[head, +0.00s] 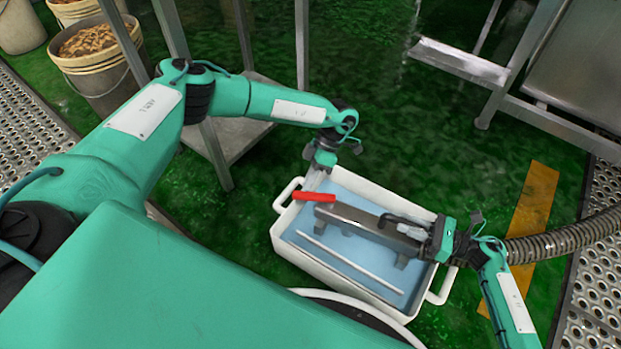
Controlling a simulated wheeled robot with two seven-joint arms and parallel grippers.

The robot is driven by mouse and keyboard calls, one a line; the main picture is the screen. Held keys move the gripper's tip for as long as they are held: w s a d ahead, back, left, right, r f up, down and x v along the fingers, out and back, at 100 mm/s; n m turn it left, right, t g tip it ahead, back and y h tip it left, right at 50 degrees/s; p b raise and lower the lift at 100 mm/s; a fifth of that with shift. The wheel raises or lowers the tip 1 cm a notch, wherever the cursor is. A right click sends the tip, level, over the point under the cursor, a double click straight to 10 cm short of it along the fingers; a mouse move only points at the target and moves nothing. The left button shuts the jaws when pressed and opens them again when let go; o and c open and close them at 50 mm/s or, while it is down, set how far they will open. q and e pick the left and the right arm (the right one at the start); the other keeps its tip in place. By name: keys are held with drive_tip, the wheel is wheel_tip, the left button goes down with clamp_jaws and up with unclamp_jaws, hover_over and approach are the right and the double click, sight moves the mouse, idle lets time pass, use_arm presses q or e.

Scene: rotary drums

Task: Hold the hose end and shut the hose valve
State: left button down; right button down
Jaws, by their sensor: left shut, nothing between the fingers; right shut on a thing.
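A ribbed grey hose (565,238) comes in from the right edge and runs behind my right gripper (412,231). My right gripper is shut on the hose end, at the right end of a dark grey pipe fitting; the fingers partly hide the grip. The fitting (362,222) lies lengthwise over a white tub (283,243). A red valve lever (313,197) sits at the fitting's left end and points left. My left gripper (316,179) is shut and empty, pointing down just above and behind the red lever. I cannot tell whether it touches the lever.
The tub has a pale blue inside, handles at its ends and a thin light rod (350,262) in it. A metal stand (237,135) is behind my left arm. Buckets (97,68) stand at top left. A steel frame (560,125) is at right. Green floor is clear behind the tub.

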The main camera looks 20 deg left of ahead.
sight(303, 197)
use_arm(q)
drive_tip(key=s+n+h, duration=0.2)
drive_tip(key=n, duration=0.1)
drive_tip(key=shift+a+f, duration=0.1)
drive_tip(key=shift+f, duration=0.05)
use_arm(e)
drive_tip(key=shift+s+f, duration=0.1)
drive_tip(key=shift+f, duration=0.25)
use_arm(q)
drive_tip(key=s+n, duration=0.1)
drive_tip(key=n+h, duration=0.1)
drive_tip(key=shift+s+d+n+h, duration=0.2)
drive_tip(key=shift+s+n+h, duration=0.1)
drive_tip(key=shift+s+n, duration=0.1)
drive_tip(key=s+d+n+h, duration=0.1)
drive_tip(key=n, duration=0.1)
drive_tip(key=s+d+n+t+h, duration=0.1)
drive_tip(key=n, duration=0.1)
drive_tip(key=s+n+t+h, duration=0.1)
drive_tip(key=n, duration=0.1)
drive_tip(key=shift+s+d+h, duration=0.1)
drive_tip(key=shift+d+h, duration=0.2)
drive_tip(key=shift+d, duration=0.2)
